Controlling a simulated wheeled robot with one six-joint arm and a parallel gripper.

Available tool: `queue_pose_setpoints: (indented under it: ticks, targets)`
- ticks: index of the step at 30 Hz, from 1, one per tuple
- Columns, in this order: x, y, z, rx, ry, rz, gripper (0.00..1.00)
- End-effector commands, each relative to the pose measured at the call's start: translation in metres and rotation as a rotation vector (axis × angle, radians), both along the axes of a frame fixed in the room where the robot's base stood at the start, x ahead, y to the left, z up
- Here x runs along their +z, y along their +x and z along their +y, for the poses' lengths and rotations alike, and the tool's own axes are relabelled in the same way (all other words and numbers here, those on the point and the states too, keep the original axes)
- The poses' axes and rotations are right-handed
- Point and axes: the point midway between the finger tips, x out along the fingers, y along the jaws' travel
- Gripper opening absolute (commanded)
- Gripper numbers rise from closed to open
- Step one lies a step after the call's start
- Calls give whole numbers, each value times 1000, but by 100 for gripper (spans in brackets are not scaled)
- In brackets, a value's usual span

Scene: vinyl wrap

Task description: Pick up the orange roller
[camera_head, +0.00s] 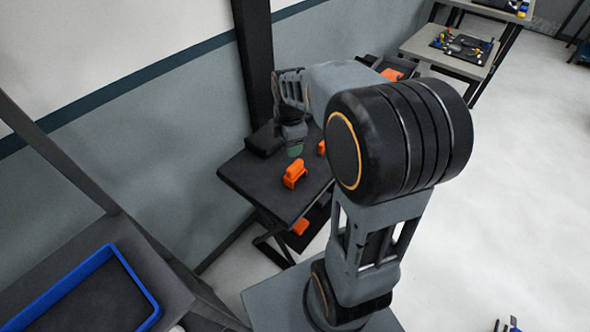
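A small dark table (245,180) stands against the grey wall. A chunky orange piece (294,175) sits on its top, and a smaller orange piece (321,147) lies behind it to the right, partly hidden by my arm. I cannot tell which of them is the roller.
More orange shows on the lower shelf (300,227) and in a dark bin (391,74) behind my arm. A black post (256,60) rises behind the table. A blue-rimmed tray (143,284) is at lower left.

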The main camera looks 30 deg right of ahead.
Motion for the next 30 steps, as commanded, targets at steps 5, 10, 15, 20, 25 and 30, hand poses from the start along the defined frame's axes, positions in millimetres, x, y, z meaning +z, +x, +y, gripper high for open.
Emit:
queue_pose_setpoints:
  ticks: [5,10,15,20,25,30]
  targets:
    - [-23,23,-19,303,-9,61,57]
    - [-36,32,-28,461,-8,85,57]
    - [-62,34,-32,509,-5,96,57]
    - [-91,34,-31,511,-6,95,57]
    - [-113,35,-31,510,-7,93,57]
    - [-123,35,-31,510,-8,91,57]
